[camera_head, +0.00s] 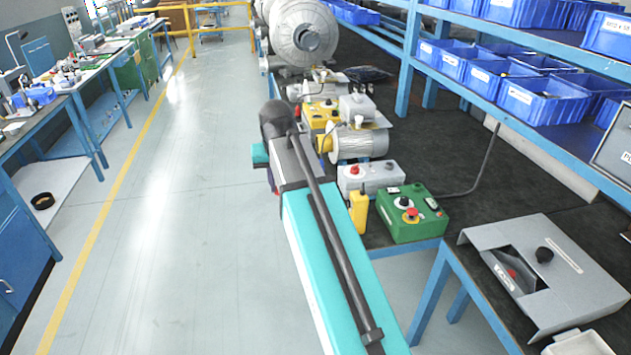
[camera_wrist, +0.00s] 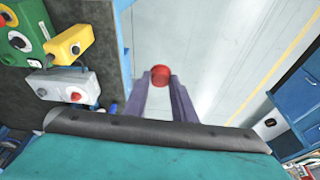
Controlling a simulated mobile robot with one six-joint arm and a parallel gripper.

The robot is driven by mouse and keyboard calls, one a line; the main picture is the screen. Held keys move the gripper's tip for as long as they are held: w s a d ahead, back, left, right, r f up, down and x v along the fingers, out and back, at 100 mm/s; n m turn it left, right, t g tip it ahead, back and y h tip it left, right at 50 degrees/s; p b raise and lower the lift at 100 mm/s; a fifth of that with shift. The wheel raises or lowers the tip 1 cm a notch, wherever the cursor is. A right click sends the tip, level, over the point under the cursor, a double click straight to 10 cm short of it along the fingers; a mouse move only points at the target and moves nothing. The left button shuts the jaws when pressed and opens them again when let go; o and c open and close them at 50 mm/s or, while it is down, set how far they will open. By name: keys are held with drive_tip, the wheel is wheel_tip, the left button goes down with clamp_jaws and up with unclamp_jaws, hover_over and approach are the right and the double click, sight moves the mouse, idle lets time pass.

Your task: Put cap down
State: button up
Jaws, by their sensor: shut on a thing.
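The red cap (camera_wrist: 160,75) is round and sits between the tips of the two dark purple-grey fingers of my gripper (camera_wrist: 161,82) in the wrist view. My gripper is shut on it. The cap is held out over the pale floor, just beside the dark bench edge (camera_wrist: 124,45).
The dark bench top (camera_head: 490,150) carries a green control box (camera_head: 425,222), a grey box with a red button (camera_head: 370,178), a yellow switch box (camera_head: 358,211) and a motor (camera_head: 360,142). Blue bins (camera_head: 540,105) fill the right shelf. The aisle floor (camera_head: 180,220) is clear.

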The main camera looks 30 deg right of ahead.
drive_tip(key=a+r+n+y, duration=0.1)
drive_tip(key=a+n, duration=0.2)
drive_tip(key=a, duration=0.7)
drive_tip(key=shift+a+r+n, duration=0.15)
drive_tip(key=shift+r+n, duration=0.15)
